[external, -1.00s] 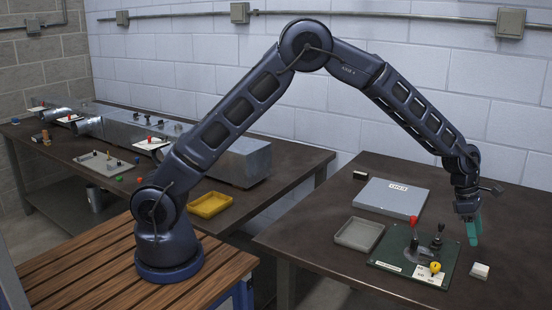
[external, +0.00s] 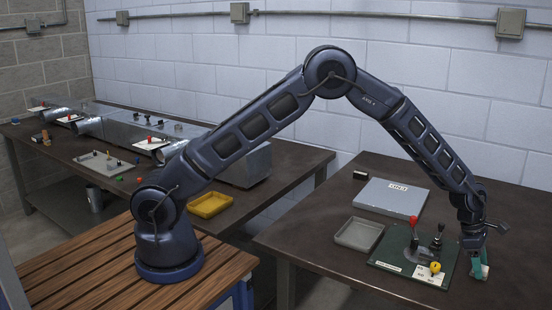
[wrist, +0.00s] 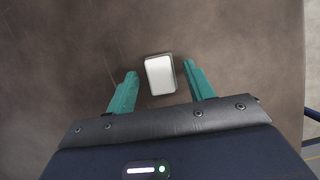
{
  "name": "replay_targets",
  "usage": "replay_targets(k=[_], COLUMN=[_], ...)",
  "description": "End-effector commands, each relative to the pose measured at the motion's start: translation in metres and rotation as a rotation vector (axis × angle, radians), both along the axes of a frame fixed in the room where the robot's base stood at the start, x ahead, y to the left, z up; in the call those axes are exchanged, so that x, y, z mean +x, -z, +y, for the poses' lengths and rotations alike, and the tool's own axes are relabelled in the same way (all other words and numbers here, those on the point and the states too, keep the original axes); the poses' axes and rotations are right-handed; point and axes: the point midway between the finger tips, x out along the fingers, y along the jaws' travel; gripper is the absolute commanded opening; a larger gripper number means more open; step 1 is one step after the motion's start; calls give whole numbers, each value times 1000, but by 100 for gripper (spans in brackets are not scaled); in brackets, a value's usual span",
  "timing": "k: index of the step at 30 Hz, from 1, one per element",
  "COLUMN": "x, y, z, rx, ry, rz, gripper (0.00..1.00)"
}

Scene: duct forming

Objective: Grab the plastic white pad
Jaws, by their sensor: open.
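The white pad (wrist: 160,75) is a small pale rectangular block lying on the dark table. In the wrist view it sits between and slightly beyond the two teal fingertips of my gripper (wrist: 160,76), closer to the right finger. My gripper is open, with nothing held. In the external view my gripper (external: 481,268) is low over the table at the right, beside the green control board. There the pad (external: 484,262) is mostly hidden by the fingers, with only a little of it showing.
The green board (external: 388,256) with a red-topped lever (external: 413,220), a black lever and a yellow knob (external: 435,267) stands just left of my gripper. A grey tray (external: 358,234) and a flat grey box (external: 391,197) lie farther left and back. The table around the pad is bare.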

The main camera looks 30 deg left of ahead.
Motion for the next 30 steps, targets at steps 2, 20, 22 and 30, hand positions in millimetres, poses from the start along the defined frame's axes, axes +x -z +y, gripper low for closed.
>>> replay_targets(k=[2, 20, 22, 30], x=[0, 0, 0, 0], y=[0, -1, -4, -45], z=[0, 0, 0, -1], rx=[-1, 0, 0, -2], ry=[0, 0, 0, 0], rz=[-1, 0, -1, -2], gripper=[53, 4, 4, 4])
